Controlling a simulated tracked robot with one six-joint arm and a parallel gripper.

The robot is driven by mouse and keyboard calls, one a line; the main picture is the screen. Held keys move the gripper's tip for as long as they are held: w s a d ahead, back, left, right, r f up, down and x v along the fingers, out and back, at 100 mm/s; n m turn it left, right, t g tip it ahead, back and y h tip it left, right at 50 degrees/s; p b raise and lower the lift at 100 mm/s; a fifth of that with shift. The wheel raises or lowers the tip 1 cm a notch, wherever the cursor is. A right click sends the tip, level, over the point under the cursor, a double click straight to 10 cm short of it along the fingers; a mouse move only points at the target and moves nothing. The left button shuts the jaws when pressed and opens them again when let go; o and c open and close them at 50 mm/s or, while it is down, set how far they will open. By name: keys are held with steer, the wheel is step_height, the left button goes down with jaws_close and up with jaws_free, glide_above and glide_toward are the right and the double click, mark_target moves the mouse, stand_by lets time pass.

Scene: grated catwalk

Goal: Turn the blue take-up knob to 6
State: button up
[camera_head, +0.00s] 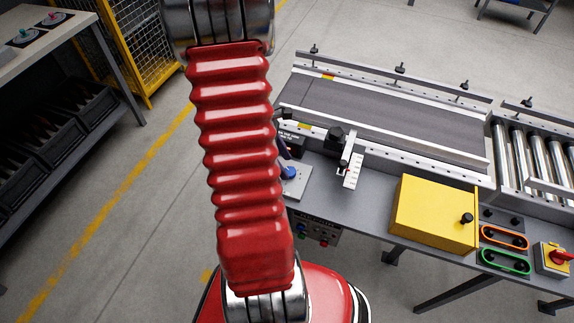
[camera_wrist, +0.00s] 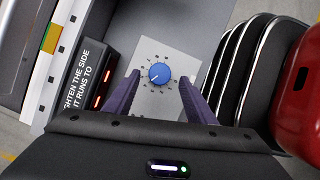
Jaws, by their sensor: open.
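The blue take-up knob (camera_wrist: 159,73) sits on a light grey plate (camera_wrist: 152,108) with a ring of small dial marks around it. The marks are too small to read, so I cannot tell the knob's setting. In the head view the knob (camera_head: 289,172) shows just right of my red arm, partly covered. My gripper (camera_wrist: 160,92) is open, with its two purple fingers apart on either side of the knob's near side. No contact with the knob is visible. In the head view my arm hides most of the gripper.
A conveyor belt (camera_head: 380,112) runs behind the plate. A black label box (camera_wrist: 88,80) stands left of the knob. A yellow box (camera_head: 425,215), orange and green handles (camera_head: 505,262) and a red switch (camera_head: 562,256) are at the right. A workbench (camera_head: 40,50) stands far left.

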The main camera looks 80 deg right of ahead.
mark_target(290, 173)
steer(key=shift+x, duration=1.3)
